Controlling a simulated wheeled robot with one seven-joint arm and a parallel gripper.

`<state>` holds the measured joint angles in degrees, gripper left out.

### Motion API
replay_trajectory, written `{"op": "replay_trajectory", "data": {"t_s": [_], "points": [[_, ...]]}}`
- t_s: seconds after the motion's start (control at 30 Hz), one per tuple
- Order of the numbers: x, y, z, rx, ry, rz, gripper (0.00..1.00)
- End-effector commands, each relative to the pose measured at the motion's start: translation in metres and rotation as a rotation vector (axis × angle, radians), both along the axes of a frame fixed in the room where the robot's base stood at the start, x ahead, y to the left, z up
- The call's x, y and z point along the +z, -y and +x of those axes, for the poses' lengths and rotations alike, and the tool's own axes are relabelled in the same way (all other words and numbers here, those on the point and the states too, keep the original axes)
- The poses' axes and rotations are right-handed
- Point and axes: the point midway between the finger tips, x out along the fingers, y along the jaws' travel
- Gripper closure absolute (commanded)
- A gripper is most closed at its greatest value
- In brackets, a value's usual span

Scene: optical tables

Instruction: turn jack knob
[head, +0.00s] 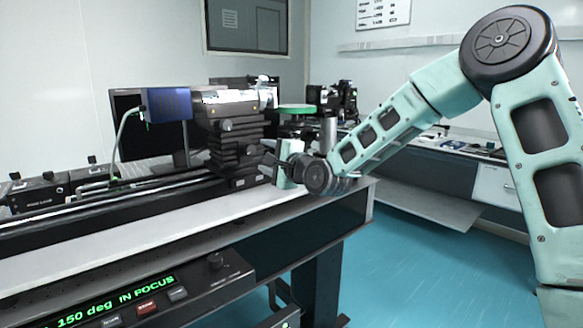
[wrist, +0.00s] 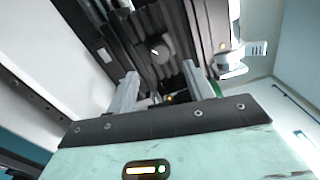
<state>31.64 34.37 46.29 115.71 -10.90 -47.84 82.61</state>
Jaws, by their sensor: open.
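The jack (head: 237,145) is a black, stepped stage on the optical table (head: 190,215), with a silver-topped block above it. In the wrist view a round dark grey knob (wrist: 160,50) with a short white mark faces me on the black jack body. My gripper (wrist: 161,84) is open, its two pale fingers pointing at the jack. The knob lies beyond the fingertips, roughly between their lines, and looks untouched. In the head view my gripper (head: 272,160) is at the right side of the jack, small and partly dark, and I cannot make out the knob there.
A blue box (head: 168,104) stands left of the jack, and a black rail (head: 110,205) runs along the table. A green round platform (head: 297,109) is behind my gripper. Blue floor (head: 420,270) is clear at right.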

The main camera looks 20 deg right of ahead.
Motion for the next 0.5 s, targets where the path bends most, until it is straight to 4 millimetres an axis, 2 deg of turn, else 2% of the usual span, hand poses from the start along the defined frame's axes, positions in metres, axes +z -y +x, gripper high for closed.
{"op": "replay_trajectory", "data": {"t_s": [0.1, 0.3, 0.5], "points": [[0.000, 0.011, -0.028, -0.003, -0.001, -0.004, 0.48], [0.000, 0.024, -0.069, -0.003, -0.002, -0.002, 0.48], [0.000, 0.031, -0.094, -0.001, -0.001, -0.001, 0.48]]}}
